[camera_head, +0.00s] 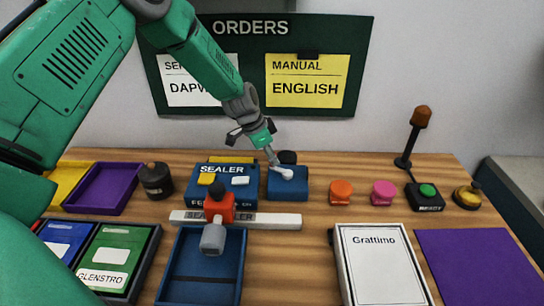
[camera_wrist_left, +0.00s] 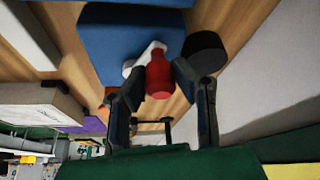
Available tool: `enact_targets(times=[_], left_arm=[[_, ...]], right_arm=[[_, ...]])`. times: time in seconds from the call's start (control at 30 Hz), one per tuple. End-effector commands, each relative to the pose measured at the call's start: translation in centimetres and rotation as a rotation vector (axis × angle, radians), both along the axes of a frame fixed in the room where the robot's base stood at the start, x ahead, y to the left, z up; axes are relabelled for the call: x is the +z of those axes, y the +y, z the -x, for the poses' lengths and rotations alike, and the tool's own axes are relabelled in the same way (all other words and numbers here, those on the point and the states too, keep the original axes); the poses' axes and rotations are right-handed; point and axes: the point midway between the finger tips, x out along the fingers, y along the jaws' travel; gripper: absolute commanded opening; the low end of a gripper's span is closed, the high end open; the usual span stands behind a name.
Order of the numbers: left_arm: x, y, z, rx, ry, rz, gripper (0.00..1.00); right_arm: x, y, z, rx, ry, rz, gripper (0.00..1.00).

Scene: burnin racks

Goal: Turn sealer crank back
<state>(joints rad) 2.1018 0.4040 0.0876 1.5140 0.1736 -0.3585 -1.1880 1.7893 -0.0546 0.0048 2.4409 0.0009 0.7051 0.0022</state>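A blue crank box (camera_head: 287,186) stands right of the blue box marked SEALER (camera_head: 226,187), with a pale grey crank arm (camera_head: 285,172) on it. My left gripper (camera_head: 266,150) comes down over the crank from above. In the left wrist view, the crank's red handle (camera_wrist_left: 159,75) lies between my two fingers, whose tips appear to touch it on both sides. The white crank arm (camera_wrist_left: 143,58) leads from the handle over the blue box (camera_wrist_left: 115,42). The handle cannot be made out in the head view. My right gripper is not in view.
A black round thing (camera_head: 287,157) is behind the crank box. Orange (camera_head: 341,191) and pink (camera_head: 384,192) pieces stand to the right.

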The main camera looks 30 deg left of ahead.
Motion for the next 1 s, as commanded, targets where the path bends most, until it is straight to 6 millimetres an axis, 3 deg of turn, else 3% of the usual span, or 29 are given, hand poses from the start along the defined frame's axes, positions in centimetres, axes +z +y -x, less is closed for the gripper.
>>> enact_targets(times=[0.23,0.6,1.0], left_arm=[[0.2,0.1,0.3,0.058,0.0,-0.007,0.0],[0.3,-0.5,2.1,0.429,0.0,-0.006,0.0],[0.2,-0.6,2.2,0.474,-0.003,-0.003,0.0]], right_arm=[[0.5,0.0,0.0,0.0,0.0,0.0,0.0],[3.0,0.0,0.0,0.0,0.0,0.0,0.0],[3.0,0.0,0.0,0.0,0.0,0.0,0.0]])
